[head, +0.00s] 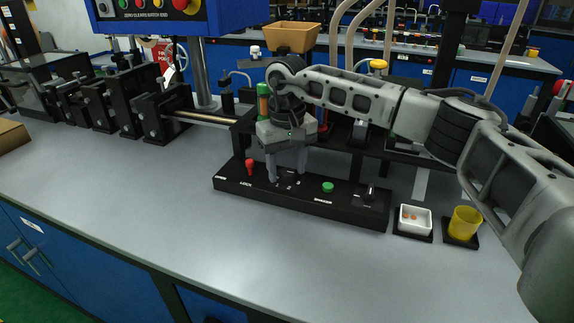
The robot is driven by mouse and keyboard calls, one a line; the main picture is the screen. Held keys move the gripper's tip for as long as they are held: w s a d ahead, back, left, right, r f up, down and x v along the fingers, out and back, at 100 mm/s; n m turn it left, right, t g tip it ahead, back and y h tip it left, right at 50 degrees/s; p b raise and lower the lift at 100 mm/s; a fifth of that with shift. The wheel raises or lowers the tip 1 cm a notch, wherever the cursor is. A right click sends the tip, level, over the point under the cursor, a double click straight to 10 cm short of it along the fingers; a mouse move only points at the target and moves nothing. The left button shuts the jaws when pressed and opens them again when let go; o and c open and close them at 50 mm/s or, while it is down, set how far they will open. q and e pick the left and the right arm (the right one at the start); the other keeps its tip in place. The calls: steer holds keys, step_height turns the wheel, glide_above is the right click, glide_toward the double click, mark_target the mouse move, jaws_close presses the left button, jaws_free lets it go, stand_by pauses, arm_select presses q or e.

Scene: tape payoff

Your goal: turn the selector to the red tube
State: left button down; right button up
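A black control panel (225,184) lies on the grey bench. It carries a red lever (249,167), a green button (328,187) and a black knob (369,192) at its right end. My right gripper (288,178) points down over the panel between the red lever and the green button. Its two fingers are apart, with white marks on the panel around their tips. I cannot make out a selector knob between them. Something red, perhaps the red tube (323,124), stands behind the gripper, partly hidden by my arm. My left gripper is not in view.
A green tube (263,100) stands left of my wrist. A white dish (413,219) with small orange pieces and a yellow cup (464,223) sit right of the panel. Black roller stands (120,100) fill the back left. The front of the bench is clear.

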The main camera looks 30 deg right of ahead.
mark_target(287, 171)
step_height(287, 171, up, 16)
stand_by(0.6)
